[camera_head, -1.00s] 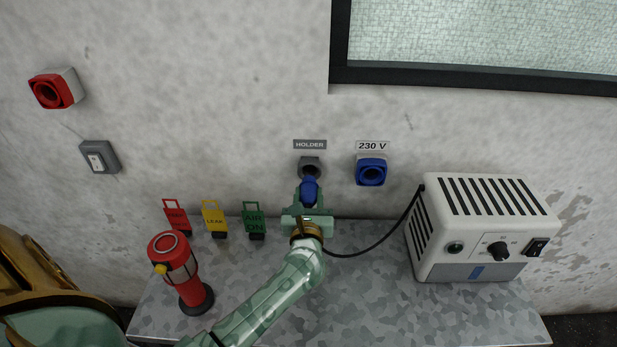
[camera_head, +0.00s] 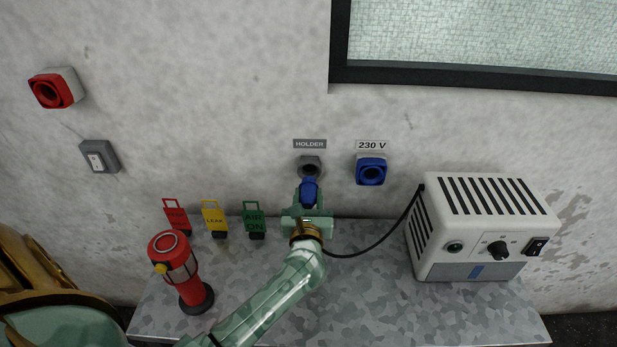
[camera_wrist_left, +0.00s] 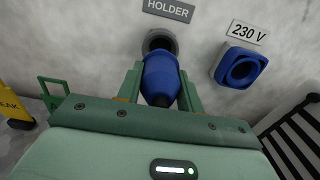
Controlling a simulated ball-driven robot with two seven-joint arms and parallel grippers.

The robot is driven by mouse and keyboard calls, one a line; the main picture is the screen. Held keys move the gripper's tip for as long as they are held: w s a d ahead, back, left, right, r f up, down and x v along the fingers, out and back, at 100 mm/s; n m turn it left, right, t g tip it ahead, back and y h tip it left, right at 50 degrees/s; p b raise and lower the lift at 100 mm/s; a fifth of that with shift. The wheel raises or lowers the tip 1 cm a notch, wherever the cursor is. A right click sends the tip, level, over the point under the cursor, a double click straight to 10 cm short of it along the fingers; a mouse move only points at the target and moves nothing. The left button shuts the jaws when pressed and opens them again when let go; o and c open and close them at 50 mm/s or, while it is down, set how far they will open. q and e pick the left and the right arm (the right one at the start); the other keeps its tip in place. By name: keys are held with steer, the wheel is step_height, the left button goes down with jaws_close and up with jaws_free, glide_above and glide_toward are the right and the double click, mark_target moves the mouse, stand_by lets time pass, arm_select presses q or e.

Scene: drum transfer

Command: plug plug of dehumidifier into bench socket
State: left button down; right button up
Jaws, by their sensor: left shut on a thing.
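The blue plug (camera_head: 309,192) is between the fingers of my left gripper (camera_head: 308,198), which is shut on it. In the left wrist view the plug (camera_wrist_left: 161,78) points up at the grey holder (camera_wrist_left: 160,42). The holder (camera_head: 310,166) is on the wall, and its dark mouth shows just above the plug's front end. I cannot tell whether the tip is still inside the mouth. The blue bench socket (camera_head: 371,171) under the 230 V label is to the right and looks empty. The white dehumidifier (camera_head: 485,228) stands on the bench at the right. My right gripper is not in view.
A black cable (camera_head: 375,244) runs from the dehumidifier towards my gripper. Red, yellow (camera_head: 214,217) and green (camera_head: 254,219) tags stand left of the gripper. A red lamp (camera_head: 180,270) stands at the bench's left. The wall between holder and socket is clear.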

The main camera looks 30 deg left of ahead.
mark_target(308, 207)
arm_select(q)
steer(key=shift+p+v, duration=0.3)
steer(key=shift+v, duration=2.15)
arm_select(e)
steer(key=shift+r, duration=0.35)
